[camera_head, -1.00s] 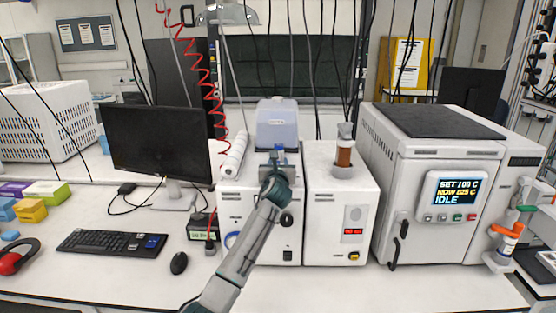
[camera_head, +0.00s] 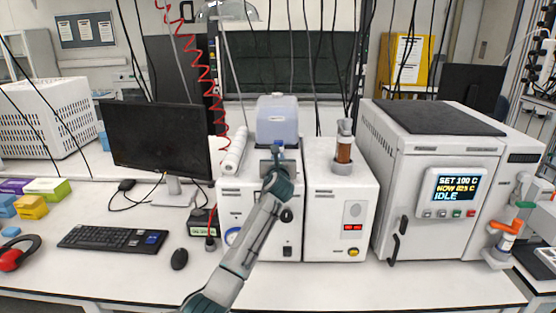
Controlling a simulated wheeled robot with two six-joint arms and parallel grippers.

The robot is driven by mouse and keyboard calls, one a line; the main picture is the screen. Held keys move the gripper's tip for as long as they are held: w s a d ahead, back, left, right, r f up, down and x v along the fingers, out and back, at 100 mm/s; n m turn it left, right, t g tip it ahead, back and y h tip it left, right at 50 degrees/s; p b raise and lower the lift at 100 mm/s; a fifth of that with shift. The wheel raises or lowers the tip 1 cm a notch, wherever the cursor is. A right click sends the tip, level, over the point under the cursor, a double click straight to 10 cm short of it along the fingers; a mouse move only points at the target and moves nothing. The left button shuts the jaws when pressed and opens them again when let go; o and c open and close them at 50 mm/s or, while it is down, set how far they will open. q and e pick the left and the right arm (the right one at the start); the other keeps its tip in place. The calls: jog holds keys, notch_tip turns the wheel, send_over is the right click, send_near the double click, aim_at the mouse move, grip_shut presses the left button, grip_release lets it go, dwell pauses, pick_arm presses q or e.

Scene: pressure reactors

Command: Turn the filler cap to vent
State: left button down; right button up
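A white unit with a translucent bluish tank (camera_head: 277,118) on top stands at the centre of the bench. A second white unit (camera_head: 341,215) with a brown cylinder (camera_head: 343,152) on top stands to its right. My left arm reaches up from the bottom to the front of the tank. Its gripper (camera_head: 278,152) is at the tank's lower front, by a small blue part. My wrist hides most of that spot, so I cannot tell whether the fingers touch or hold anything. I cannot make out the filler cap clearly. My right gripper is not in view.
A large white oven-like reactor (camera_head: 440,215) with an IDLE display (camera_head: 456,189) stands at right. A monitor (camera_head: 158,139), keyboard (camera_head: 113,239) and mouse (camera_head: 179,259) are at left. A red coiled hose hangs behind. The bench front is mostly clear.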

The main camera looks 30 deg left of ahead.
pick_arm(q)
jog(key=n+g+y+b, duration=0.1)
jog(key=n+g+y, duration=0.1)
jog(key=y, duration=0.1)
jog(key=shift+f+n+b, duration=0.15)
jog(key=shift+n+b, duration=0.15)
jog(key=n+g+y, duration=0.1)
jog(key=n+g+y+b, duration=0.1)
jog(key=g, duration=0.1)
jog(key=n+g+y, duration=0.1)
jog(key=g, duration=0.1)
jog(key=shift+s+a+n+b, duration=0.2)
jog(key=shift+s+n+b, duration=0.1)
jog(key=shift+b, duration=0.1)
jog(key=n+g+y, duration=0.1)
jog(key=g, duration=0.1)
jog(key=n+g+b, duration=0.1)
jog(key=g, duration=0.1)
jog(key=shift+s+a+n+y, duration=0.1)
jog(key=shift+s+n+y, duration=0.05)
jog(key=shift+n+y, duration=0.2)
jog(key=shift+s+n+g+y+b, duration=0.15)
jog(key=shift+n+g+b, duration=0.5)
jog(key=shift+g, duration=0.35)
jog(key=shift+s+n+g+y+b, duration=0.1)
jog(key=shift+n+g+b, duration=0.5)
jog(key=shift+g, duration=0.7)
